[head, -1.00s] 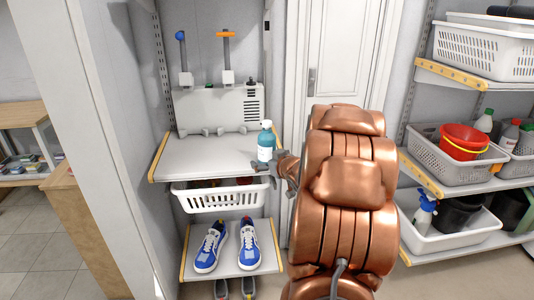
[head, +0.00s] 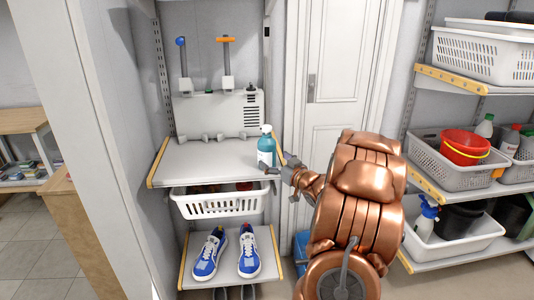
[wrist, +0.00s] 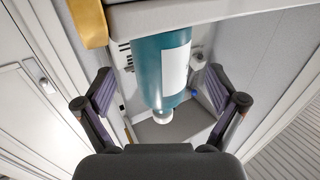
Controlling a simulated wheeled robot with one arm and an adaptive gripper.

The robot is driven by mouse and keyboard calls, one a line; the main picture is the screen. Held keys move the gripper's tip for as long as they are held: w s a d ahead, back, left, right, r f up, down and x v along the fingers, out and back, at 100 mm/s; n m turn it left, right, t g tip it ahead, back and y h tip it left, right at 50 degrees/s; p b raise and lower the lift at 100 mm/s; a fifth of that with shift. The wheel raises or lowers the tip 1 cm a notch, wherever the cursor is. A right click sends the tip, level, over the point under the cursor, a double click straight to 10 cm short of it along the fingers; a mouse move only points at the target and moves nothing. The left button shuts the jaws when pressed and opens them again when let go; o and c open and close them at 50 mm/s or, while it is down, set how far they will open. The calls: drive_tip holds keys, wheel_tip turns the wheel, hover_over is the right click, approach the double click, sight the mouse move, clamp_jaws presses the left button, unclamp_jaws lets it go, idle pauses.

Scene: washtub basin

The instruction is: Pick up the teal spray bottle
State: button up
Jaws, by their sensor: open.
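The teal spray bottle (head: 266,150) has a white label and a pale top. It stands upright near the right front edge of the grey shelf (head: 205,160). My gripper (head: 275,172) is at that edge, just in front of the bottle and low beside its base. In the wrist view the bottle (wrist: 150,65) appears upside down, its cap pointing down the picture. It lies between the lines of the two spread fingers of my gripper (wrist: 160,80), with clear gaps on both sides. The fingers are open and empty.
A white basket (head: 222,204) hangs under the shelf, with blue sneakers (head: 208,256) below. A grey box (head: 215,113) stands behind the bottle. A white door (head: 330,110) is to the right, then racks with a red bucket (head: 463,147) and baskets.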

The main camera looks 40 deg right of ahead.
sight(272, 157)
drive_tip(key=w, duration=0.1)
drive_tip(key=w+r, duration=0.1)
drive_tip(key=w, duration=0.1)
drive_tip(key=shift+w+d, duration=0.2)
drive_tip(key=shift+w+d+f, duration=0.1)
drive_tip(key=shift+w+f, duration=0.05)
drive_tip(key=shift+w, duration=0.2)
drive_tip(key=shift+c, duration=0.4)
drive_tip(key=c, duration=1.5)
